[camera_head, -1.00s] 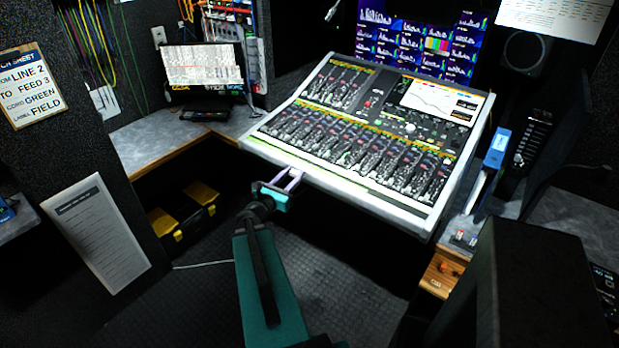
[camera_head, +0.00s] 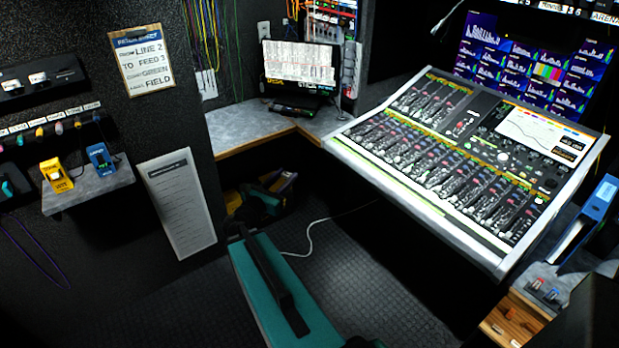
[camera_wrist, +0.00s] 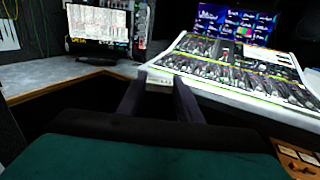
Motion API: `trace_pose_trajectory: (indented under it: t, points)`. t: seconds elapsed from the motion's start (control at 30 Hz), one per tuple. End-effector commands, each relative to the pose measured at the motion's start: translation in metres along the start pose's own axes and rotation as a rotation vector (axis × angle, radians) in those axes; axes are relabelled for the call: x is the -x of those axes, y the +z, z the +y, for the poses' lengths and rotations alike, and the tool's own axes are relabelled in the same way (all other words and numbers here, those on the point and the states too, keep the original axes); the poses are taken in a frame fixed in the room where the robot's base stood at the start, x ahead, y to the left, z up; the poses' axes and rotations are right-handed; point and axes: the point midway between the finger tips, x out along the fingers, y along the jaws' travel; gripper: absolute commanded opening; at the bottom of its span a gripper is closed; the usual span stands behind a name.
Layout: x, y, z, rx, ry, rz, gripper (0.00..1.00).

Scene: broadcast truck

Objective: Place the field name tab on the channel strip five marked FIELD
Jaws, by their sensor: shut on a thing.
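My gripper (camera_wrist: 158,98) shows in the wrist view with its two dark fingers shut on a small pale tab (camera_wrist: 159,82) at the fingertips. Any lettering on the tab is too small to read. In the head view my gripper (camera_head: 283,184) is low in front of the dark space under the desk, left of the mixing console, and the tab cannot be made out there. The mixing console (camera_head: 440,165) has several channel strips and a pale front edge. It also shows in the wrist view (camera_wrist: 235,68). I cannot read which strip is marked FIELD.
A cue sheet (camera_head: 141,60) on the left wall reads LINE 2, FEED 3, GREEN, FIELD. A grey desk (camera_head: 245,130) with a monitor (camera_head: 300,66) stands left of the console. A blue binder (camera_head: 590,215) is at the right. The floor in front is mostly clear.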

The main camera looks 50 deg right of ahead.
Motion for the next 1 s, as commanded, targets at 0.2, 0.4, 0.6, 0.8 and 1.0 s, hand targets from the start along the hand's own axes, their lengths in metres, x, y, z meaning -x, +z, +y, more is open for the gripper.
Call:
trace_pose_trajectory:
  t: [0.2, 0.4, 0.6, 0.8, 1.0]
  points:
    - [0.047, 0.007, 0.045, 0.000, 0.070, -0.001, 0.11]
    - [0.092, 0.012, 0.080, 0.001, 0.129, -0.001, 0.11]
    - [0.139, 0.017, 0.110, -0.001, 0.188, 0.000, 0.11]
    - [0.189, 0.022, 0.136, 0.001, 0.248, -0.001, 0.11]
    - [0.240, 0.026, 0.158, 0.000, 0.307, 0.000, 0.11]
